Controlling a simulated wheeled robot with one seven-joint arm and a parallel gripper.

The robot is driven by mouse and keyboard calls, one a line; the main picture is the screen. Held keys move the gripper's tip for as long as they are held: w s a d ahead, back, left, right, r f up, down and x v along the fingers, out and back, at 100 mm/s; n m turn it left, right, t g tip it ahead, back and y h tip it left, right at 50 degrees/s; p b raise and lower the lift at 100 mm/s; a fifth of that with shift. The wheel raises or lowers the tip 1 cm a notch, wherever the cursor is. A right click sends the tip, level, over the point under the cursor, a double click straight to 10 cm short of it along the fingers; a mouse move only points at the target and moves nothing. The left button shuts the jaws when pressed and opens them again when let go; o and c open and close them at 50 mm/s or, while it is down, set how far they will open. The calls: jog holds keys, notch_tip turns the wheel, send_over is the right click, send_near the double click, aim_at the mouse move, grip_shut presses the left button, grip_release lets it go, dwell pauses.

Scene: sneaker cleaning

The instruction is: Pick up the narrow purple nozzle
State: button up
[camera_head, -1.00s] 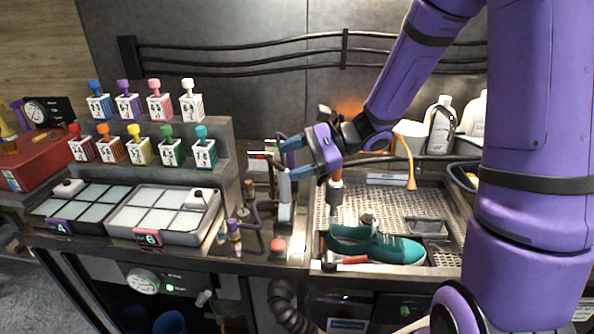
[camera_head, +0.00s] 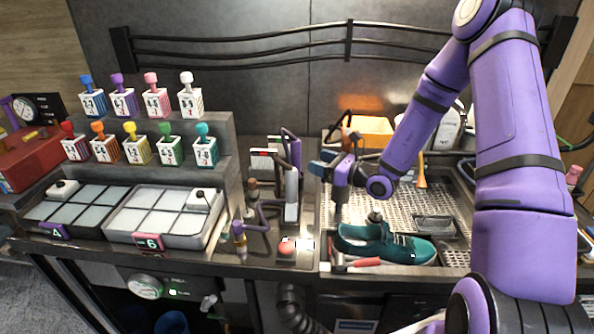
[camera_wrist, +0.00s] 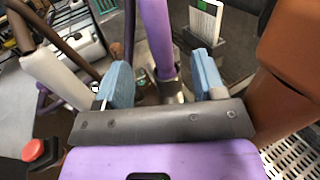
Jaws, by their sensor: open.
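A narrow purple tube (camera_head: 291,150), which I take to be the nozzle, stands upright behind a pale grey post on the counter. In the wrist view a slim purple tube (camera_wrist: 155,38) rises from a dark metal collar, in line with the gap between my fingers. My gripper (camera_head: 321,163) is to the right of the tube in the head view. Its blue fingers are apart and nothing is held between them, as the wrist view of my gripper (camera_wrist: 157,66) also shows. I cannot tell the exact depth between fingers and tube.
A grey post (camera_head: 291,190) and red button (camera_head: 287,246) stand left of the perforated sink tray (camera_head: 398,205). A teal shoe (camera_head: 395,246) lies in the tray. A bent purple pipe (camera_head: 262,213) and small bottles stand nearby. An orange bin (camera_head: 372,130) is behind.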

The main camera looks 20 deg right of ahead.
aim_at(296, 164)
jog(key=shift+r+x, duration=0.1)
jog(key=shift+x, duration=2.45)
jog(key=shift+r+x, duration=0.15)
jog(key=shift+x, duration=2.35)
jog(key=shift+a, duration=0.1)
grip_shut()
